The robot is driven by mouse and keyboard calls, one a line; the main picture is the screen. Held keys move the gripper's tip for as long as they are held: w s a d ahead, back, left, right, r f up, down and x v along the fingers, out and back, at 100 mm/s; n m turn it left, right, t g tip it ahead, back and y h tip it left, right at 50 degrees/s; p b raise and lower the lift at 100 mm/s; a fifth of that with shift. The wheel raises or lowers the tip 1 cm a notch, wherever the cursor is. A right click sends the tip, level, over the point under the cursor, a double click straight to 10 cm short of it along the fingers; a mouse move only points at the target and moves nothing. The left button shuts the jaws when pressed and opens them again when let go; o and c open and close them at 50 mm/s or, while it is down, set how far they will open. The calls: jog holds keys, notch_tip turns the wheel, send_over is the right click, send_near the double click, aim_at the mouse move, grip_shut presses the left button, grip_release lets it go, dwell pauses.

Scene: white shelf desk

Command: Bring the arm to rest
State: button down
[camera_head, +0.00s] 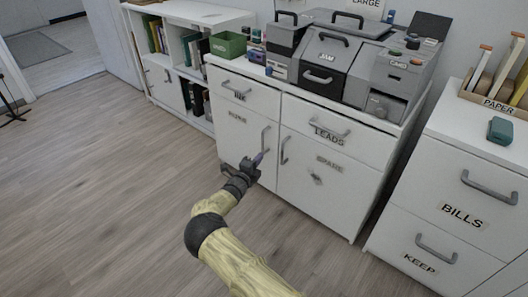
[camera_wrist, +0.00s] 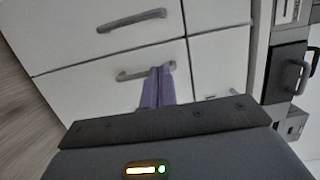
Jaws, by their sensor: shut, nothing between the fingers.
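My gripper (camera_head: 259,158) is at the end of my outstretched arm, in front of the white cabinet (camera_head: 330,185) in the head view. Its purple fingers are together with nothing between them. In the wrist view the gripper (camera_wrist: 158,70) shows its fingertips over the grey handle of a lower cabinet door (camera_wrist: 130,75). I cannot tell whether they touch that handle. The door beneath the left drawer looks closed in the head view.
Grey machines (camera_head: 345,65) and a green box (camera_head: 228,44) stand on the white tops. A drawer unit (camera_head: 460,190) labelled BILLS and KEEP is at the right. The wooden floor (camera_head: 90,190) at the left is clear.

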jog(key=shift+f, duration=0.1)
dwell(0.3)
jog(key=s+d+r+m+g+h+p, duration=0.1)
jog(key=s+d+r+m+g, duration=0.15)
jog(key=d+m, duration=0.4)
jog(key=s+d+r+m+g+h, duration=0.1)
jog(key=s+d+m+g, duration=0.25)
jog(key=d+m, duration=0.35)
jog(key=s+d+r+m+g+h+p, duration=0.1)
jog(key=s+d+r+m+g, duration=0.1)
jog(key=d+m+g, duration=0.45)
jog(key=s+d+r+m+g+y+p, duration=0.1)
jog(key=s+d+r+m+g+y, duration=0.25)
jog(key=s+m, duration=0.5)
jog(key=s+a+r+m+t+y+p, duration=0.1)
jog(key=s+r+m+y, duration=0.1)
jog(key=s+r+m, duration=0.45)
jog(key=s+r+m+y+p, duration=0.1)
jog(key=s+r+m+y, duration=0.2)
jog(key=s+m, duration=0.55)
jog(key=s+a+r+m+t+y+p, duration=0.15)
jog(key=s+r+m, duration=0.3)
jog(key=s, duration=0.45)
notch_tip(320, 180, up, 38)
jog(key=m+p, duration=0.1)
jog(key=p, duration=3.6)
jog(key=shift+d+f+p, duration=0.2)
jog(key=shift+d+p, duration=0.1)
